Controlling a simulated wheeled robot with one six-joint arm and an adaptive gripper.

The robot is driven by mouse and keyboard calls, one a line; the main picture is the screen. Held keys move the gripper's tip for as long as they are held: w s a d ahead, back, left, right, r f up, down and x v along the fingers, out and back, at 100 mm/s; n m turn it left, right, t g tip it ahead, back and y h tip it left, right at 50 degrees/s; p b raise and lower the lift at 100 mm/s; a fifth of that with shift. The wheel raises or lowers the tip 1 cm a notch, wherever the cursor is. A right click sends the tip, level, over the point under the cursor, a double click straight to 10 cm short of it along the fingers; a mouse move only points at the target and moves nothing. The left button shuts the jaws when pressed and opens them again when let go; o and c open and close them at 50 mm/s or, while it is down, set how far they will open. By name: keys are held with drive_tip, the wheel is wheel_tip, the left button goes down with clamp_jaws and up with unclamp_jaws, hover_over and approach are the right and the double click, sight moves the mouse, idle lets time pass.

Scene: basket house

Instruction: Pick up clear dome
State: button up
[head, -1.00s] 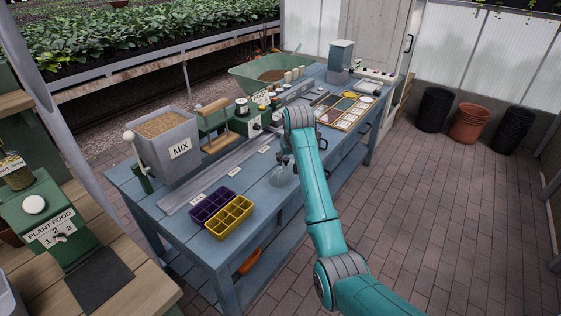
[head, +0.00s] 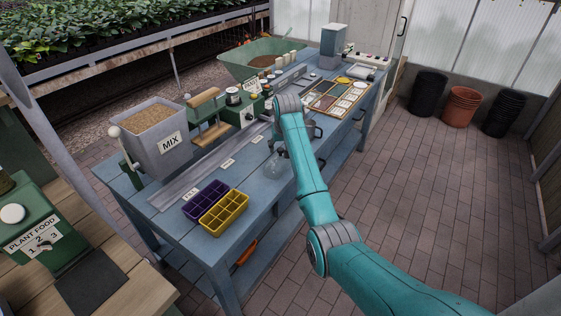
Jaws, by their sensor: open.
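A clear dome (head: 274,168) stands on the blue workbench (head: 262,203), near its front edge, right of the seed trays. It is see-through and faint, and my arm covers its right side. My gripper (head: 279,150) points down just above the dome, mostly hidden behind my teal arm. It is open. I cannot tell whether its fingers touch the dome.
A purple tray (head: 205,199) and a yellow tray (head: 224,213) sit left of the dome. A MIX hopper (head: 160,142) and a green machine (head: 243,108) stand behind. Seed packets (head: 339,97) lie at the right. The paved floor is clear in front.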

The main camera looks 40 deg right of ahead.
drive_tip(key=shift+x, duration=1.25)
drive_tip(key=shift+s, duration=0.1)
clamp_jaws()
